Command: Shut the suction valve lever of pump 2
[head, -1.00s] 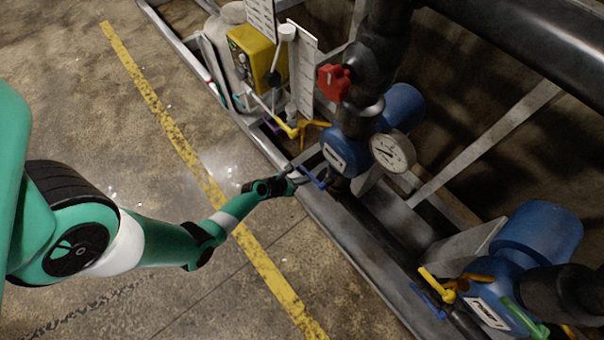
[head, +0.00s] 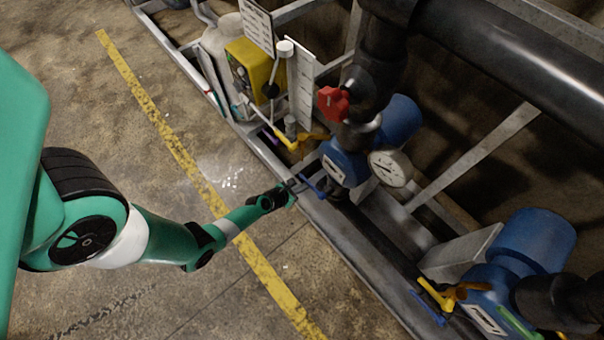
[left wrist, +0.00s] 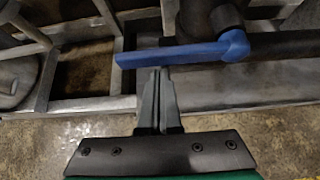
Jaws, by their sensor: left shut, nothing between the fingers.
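My left gripper (head: 297,186) is beside this lever in the head view. In the left wrist view its fingers (left wrist: 160,72) are shut and empty, with the tips right at the lever's near edge; whether they touch cannot be told. The pump labels are too small to read. My right gripper is not in view.
A second blue pump (head: 535,240) at the lower right has a yellow lever (head: 435,294) and a blue lever (head: 428,309). A yellow box (head: 255,66) stands behind. The floor left is clear.

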